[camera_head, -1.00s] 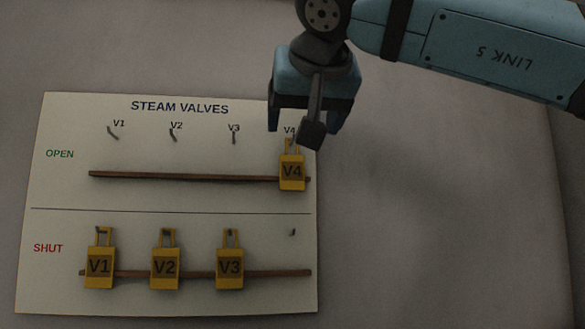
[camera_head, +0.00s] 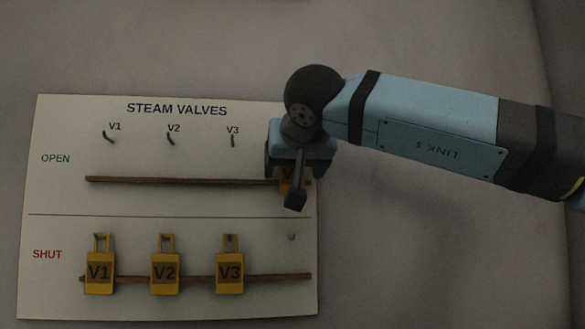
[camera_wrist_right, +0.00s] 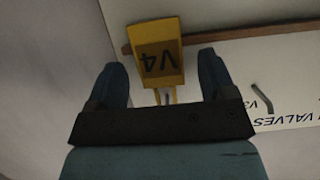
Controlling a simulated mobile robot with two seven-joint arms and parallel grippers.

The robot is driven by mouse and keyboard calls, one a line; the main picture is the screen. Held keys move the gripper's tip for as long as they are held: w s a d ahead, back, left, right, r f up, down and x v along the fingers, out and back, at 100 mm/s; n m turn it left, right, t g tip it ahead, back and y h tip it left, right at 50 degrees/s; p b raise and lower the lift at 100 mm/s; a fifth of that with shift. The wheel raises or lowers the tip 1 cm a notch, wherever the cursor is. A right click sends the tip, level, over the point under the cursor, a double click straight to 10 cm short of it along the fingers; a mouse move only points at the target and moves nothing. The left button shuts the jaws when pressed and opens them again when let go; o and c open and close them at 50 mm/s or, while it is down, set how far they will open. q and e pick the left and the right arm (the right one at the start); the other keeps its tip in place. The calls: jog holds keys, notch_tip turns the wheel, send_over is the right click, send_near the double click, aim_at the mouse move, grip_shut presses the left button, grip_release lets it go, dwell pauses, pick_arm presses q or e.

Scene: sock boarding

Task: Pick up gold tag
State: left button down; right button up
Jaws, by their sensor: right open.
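The gold tag marked V4 (camera_head: 286,180) hangs at the right end of the OPEN row, mostly hidden by my right gripper in the head view. In the right wrist view the V4 tag (camera_wrist_right: 157,52) shows upside down, between the two blue fingers. My right gripper (camera_head: 299,172) is over the tag; in the wrist view its fingers (camera_wrist_right: 162,85) stand apart on either side of the tag's loop end, with gaps visible. Other gold tags, V1 (camera_head: 100,272), V2 (camera_head: 165,272) and V3 (camera_head: 230,272), hang in the SHUT row. My left gripper is not in view.
The white STEAM VALVES board (camera_head: 60,200) has a wooden rail (camera_head: 180,180) in the OPEN row and another (camera_head: 197,276) in the SHUT row. Bare hooks V1 to V3 stick out above the upper rail. A bare peg (camera_head: 292,237) is at lower right.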

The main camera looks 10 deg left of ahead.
jog(key=shift+s, duration=0.1)
jog(key=shift+c, duration=1.3)
jog(key=c, duration=0.7)
jog(key=shift+c, duration=0.2)
jog(key=shift+r, duration=0.1)
jog(key=r+b+v, duration=0.1)
jog(key=b+v, duration=0.2)
jog(key=v, duration=1.3)
jog(key=shift+w+r, duration=0.35)
